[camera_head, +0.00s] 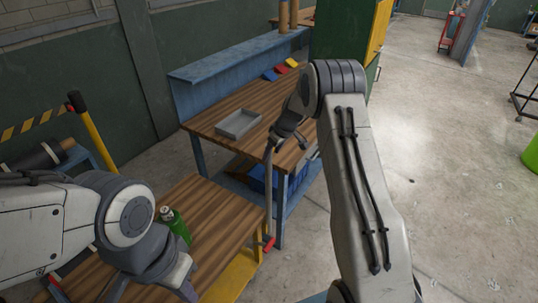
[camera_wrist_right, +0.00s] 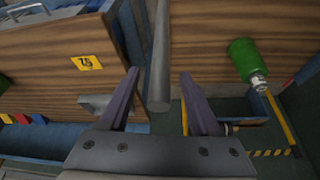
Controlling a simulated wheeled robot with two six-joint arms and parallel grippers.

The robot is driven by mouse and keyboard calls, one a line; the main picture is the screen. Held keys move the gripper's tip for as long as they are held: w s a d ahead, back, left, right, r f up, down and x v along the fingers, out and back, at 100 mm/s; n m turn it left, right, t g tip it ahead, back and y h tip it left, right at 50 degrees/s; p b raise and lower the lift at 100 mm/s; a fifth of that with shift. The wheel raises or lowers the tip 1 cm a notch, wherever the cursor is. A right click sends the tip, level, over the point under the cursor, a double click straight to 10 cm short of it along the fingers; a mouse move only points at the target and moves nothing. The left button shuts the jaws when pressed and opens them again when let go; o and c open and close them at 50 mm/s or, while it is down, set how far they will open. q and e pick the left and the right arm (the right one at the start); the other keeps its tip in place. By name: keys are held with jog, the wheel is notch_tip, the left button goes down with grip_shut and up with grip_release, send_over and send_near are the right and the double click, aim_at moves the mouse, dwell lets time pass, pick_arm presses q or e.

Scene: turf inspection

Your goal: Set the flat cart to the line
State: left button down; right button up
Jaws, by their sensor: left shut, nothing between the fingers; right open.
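A low wooden-topped bench or cart (camera_head: 212,222) with a yellow lower part is at the bottom of the head view; I cannot tell whether it is the flat cart. No line on the floor can be made out. A grey upright bar (camera_head: 268,190) with a red lower end stands at its right edge. My right gripper (camera_head: 285,138) is open near the bar's top; in the right wrist view the bar (camera_wrist_right: 160,60) shows between its fingers, not gripped. My left gripper (camera_head: 182,290) is shut and empty, partly cut off at the bottom edge.
A green bottle (camera_head: 178,226) stands on the low wooden top. Behind is a blue workbench (camera_head: 205,120) with a grey tray (camera_head: 238,124). A green cabinet (camera_head: 338,40) is at the back. The concrete floor (camera_head: 450,150) at right is largely clear.

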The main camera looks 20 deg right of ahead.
jog(key=shift+p+x, duration=0.55)
jog(key=shift+x, duration=1.6)
grip_shut()
